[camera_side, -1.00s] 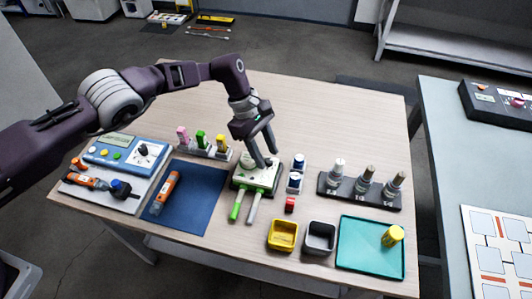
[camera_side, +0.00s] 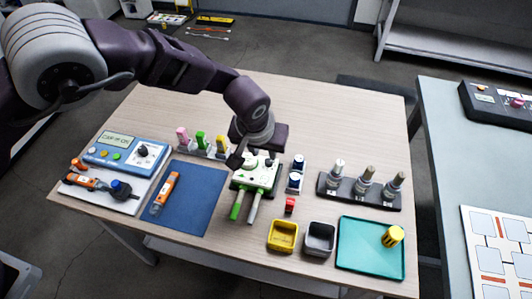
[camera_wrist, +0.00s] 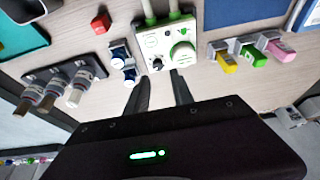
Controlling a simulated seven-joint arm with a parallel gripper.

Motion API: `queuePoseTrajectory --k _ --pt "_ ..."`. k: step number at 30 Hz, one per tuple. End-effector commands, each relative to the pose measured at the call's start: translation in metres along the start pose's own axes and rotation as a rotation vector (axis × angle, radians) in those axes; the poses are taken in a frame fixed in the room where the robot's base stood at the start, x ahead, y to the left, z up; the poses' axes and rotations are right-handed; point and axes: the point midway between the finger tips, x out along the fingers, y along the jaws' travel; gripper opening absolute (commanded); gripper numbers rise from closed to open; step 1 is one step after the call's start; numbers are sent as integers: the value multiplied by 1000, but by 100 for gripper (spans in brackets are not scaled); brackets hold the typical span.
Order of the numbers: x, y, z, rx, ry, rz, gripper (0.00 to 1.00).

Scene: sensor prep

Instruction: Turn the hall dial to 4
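A white and green box (camera_side: 257,174) stands in the middle of the table, with two green-and-grey leads at its front. In the wrist view its top carries a small dark knob (camera_wrist: 157,64) and a larger pale knob with a green base (camera_wrist: 182,52). I cannot read its markings, or tell whether either knob is the hall dial. My gripper (camera_wrist: 158,77) is open and empty, its fingertips apart just short of the small dark knob. In the side view my gripper (camera_side: 237,160) is at the box's back edge, partly hidden by my wrist.
A blue panel (camera_side: 126,152) with a display and its own dial is at the left, beside a blue mat (camera_side: 188,200). Coloured blocks on a rack (camera_side: 203,146), blue-capped pieces (camera_side: 295,175) and a dark rack of grey cylinders (camera_side: 360,190) flank the box. Bins (camera_side: 283,236) stand in front.

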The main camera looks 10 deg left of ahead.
Motion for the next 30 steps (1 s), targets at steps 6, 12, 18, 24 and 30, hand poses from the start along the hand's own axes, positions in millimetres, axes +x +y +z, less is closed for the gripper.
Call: queuePoseTrajectory --k 6,12,18,24,30 --pt "28 4 3 96 31 5 28" --pt "61 4 1 92 32 5 28" --pt "68 4 1 90 31 6 28" --pt "67 4 1 89 31 6 13" --pt "67 4 1 88 31 6 0"
